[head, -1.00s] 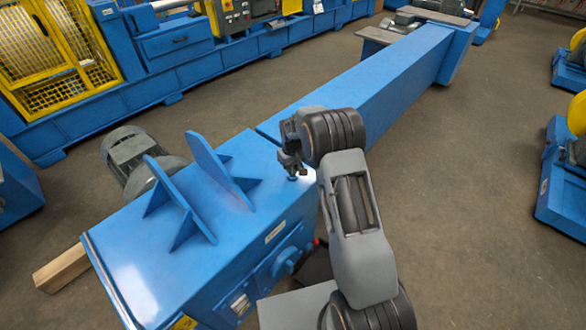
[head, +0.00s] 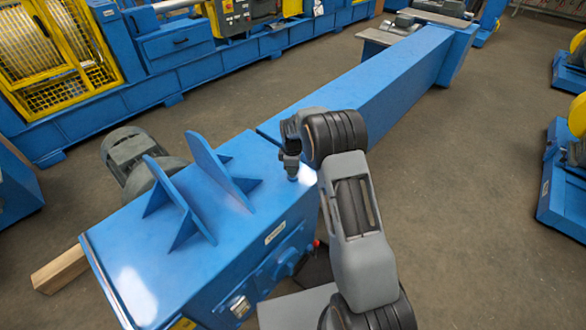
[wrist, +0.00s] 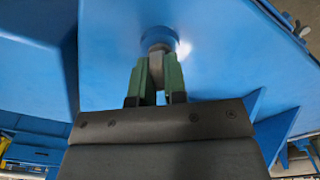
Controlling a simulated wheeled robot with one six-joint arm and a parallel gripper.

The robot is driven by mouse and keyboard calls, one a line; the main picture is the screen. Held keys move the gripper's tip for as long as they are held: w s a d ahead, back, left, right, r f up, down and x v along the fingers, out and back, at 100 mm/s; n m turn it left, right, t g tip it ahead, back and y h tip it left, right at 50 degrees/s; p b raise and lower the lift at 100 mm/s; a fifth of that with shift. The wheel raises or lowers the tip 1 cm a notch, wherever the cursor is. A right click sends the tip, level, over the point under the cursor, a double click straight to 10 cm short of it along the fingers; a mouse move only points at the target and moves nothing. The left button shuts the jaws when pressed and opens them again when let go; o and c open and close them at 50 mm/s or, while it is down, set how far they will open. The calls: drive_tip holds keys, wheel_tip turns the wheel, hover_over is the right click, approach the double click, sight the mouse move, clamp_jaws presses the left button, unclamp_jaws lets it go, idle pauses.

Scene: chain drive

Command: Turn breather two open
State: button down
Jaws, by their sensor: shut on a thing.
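The breather (wrist: 158,42) shows in the wrist view as a round blue base with a grey-brown stem on the blue machine top. My gripper (wrist: 159,80) has its two green fingers shut on the breather's stem, one on each side. The lower end of the stem is hidden between the fingers and my dark wrist housing. In the head view my gripper (head: 291,168) points down at the breather, near the right edge of the blue gearbox housing (head: 150,255). The breather is mostly hidden there. I cannot read any number on it.
Blue upright fins (head: 205,160) stand on the housing left of my gripper. A grey motor (head: 130,155) sits behind it. A long blue beam (head: 370,85) runs away to the upper right. The floor (head: 460,210) to the right is clear.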

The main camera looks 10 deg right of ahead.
drive_tip(key=n, duration=0.4)
drive_tip(key=shift+f+n, duration=0.1)
drive_tip(key=shift+n, duration=0.2)
drive_tip(key=shift+d+n, duration=0.1)
drive_tip(key=shift+n, duration=2.3)
drive_tip(key=c, duration=1.4)
unclamp_jaws()
drive_tip(key=shift+c, duration=0.2)
drive_tip(key=shift+o, duration=1.4)
wheel_tip(320, 180, up, 14)
drive_tip(key=shift+p, duration=0.45)
